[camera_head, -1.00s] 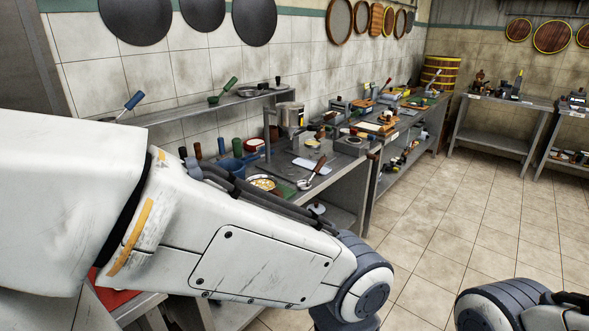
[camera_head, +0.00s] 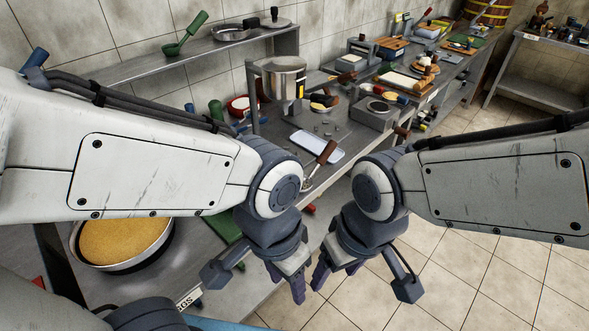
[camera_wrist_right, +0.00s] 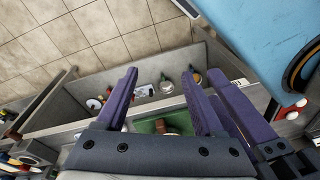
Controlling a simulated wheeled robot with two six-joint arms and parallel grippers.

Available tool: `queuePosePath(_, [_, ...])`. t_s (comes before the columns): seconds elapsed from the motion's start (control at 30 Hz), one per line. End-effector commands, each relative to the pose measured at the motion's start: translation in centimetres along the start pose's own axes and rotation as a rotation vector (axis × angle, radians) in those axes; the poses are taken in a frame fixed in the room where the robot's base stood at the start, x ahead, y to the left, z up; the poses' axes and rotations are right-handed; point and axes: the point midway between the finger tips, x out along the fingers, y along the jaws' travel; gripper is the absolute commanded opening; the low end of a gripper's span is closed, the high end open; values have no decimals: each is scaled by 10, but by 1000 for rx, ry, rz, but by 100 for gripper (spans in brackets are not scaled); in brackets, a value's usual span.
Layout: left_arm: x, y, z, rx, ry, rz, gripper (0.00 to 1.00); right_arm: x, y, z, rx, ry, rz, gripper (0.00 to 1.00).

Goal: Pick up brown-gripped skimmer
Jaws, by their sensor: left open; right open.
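The brown-gripped skimmer (camera_head: 325,153) lies on the metal counter in the head view. Its brown handle points away to the upper right, and its metal head is partly hidden behind my left wrist. My left gripper (camera_head: 286,280) is open and empty, hanging fingers down in front of the counter, nearer to me than the skimmer. My right gripper (camera_head: 337,272) is open and empty just to the right of it. In the right wrist view my right gripper (camera_wrist_right: 158,100) shows its spread purple fingers with nothing held. I cannot make out the skimmer there.
A pan with yellow filling (camera_head: 125,241) sits at the counter's near left. A white tray (camera_head: 316,146), a metal pot (camera_head: 281,78) and a grey scale-like box (camera_head: 376,112) stand around the skimmer. A green ladle (camera_head: 187,35) lies on the shelf. Tiled floor (camera_head: 470,270) is free at right.

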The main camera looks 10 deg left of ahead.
Motion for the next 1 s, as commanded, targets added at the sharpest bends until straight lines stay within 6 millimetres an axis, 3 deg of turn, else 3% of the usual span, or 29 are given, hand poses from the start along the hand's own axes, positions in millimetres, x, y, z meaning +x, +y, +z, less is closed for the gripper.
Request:
queuePosePath(0.17, [-10,1,0,0,0,0,50,29,12,-105,222,222,-13,70])
queuePosePath(0.27, [-16,1,-1,0,0,0,50,50,32,-173,377,396,-21,70])
queuePosePath(0.4, [-23,2,-1,0,0,0,50,80,77,-249,579,647,-20,70])
queuePosePath(0.5, [-28,2,-2,0,0,0,50,98,113,-284,702,824,-20,70])
queuePosePath(0.6, [-32,2,-2,0,0,0,50,112,145,-303,793,979,-19,70])
queuePosePath(0.7, [-34,2,-2,0,0,0,50,121,170,-310,851,1100,-18,70])
queuePosePath(1.0, [-40,3,-2,0,0,0,50,131,200,-323,898,1238,-20,70])
